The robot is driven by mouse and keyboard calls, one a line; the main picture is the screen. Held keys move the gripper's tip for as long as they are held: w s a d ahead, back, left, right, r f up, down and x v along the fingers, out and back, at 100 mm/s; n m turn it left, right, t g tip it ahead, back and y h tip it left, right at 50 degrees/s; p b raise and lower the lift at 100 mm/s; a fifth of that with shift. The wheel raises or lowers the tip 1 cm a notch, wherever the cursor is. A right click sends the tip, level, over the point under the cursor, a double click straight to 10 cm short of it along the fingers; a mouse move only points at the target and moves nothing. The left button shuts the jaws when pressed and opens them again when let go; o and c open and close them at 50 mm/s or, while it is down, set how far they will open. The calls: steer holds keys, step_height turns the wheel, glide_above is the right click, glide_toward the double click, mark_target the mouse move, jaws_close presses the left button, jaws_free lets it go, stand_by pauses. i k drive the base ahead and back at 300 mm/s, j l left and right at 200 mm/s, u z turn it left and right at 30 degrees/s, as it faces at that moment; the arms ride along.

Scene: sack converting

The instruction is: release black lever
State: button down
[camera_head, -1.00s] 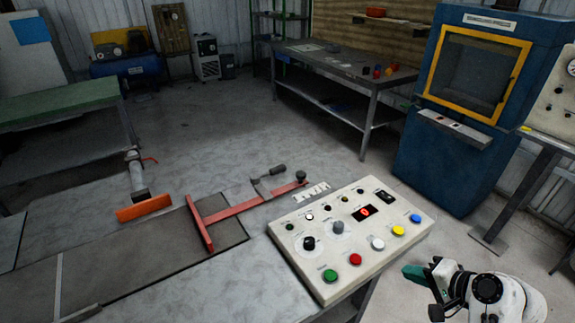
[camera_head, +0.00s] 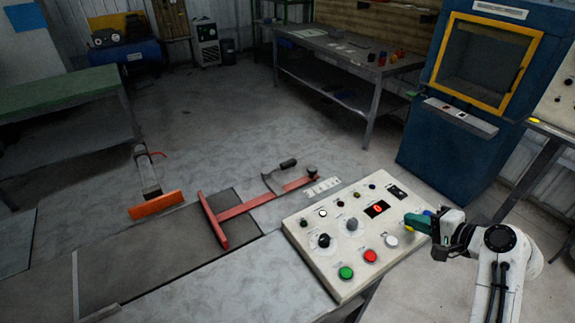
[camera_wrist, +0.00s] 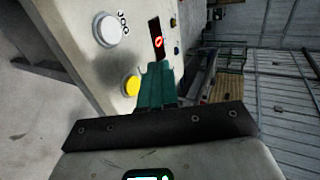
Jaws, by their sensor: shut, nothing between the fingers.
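A lever with a black handle (camera_head: 288,163) sits on a thin bent arm beside the red T-shaped bar (camera_head: 240,209), left of and beyond the control panel (camera_head: 300,250). The handle points up and right, away from the panel. My gripper (camera_head: 414,220) has teal fingers, shut and empty, over the right end of the panel near the yellow button (camera_head: 409,230). It is well to the right of the lever. In the wrist view the shut fingers (camera_wrist: 155,85) are beside the yellow button (camera_wrist: 131,85); the lever is not visible there.
The panel carries a green button (camera_head: 346,273), a red button (camera_head: 370,256), a white button (camera_head: 391,241), black knobs and a red display (camera_head: 377,209). A blue cabinet (camera_head: 440,150) stands behind my arm. A grey workbench (camera_head: 350,70) is at the back. The floor between is clear.

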mark_target(266, 172)
steer(key=i+j, duration=0.15)
steer(key=j, duration=0.2)
steer(key=i+j, duration=0.15)
steer(key=j, duration=0.25)
steer(key=i+j, duration=0.15)
steer(key=j, duration=0.2)
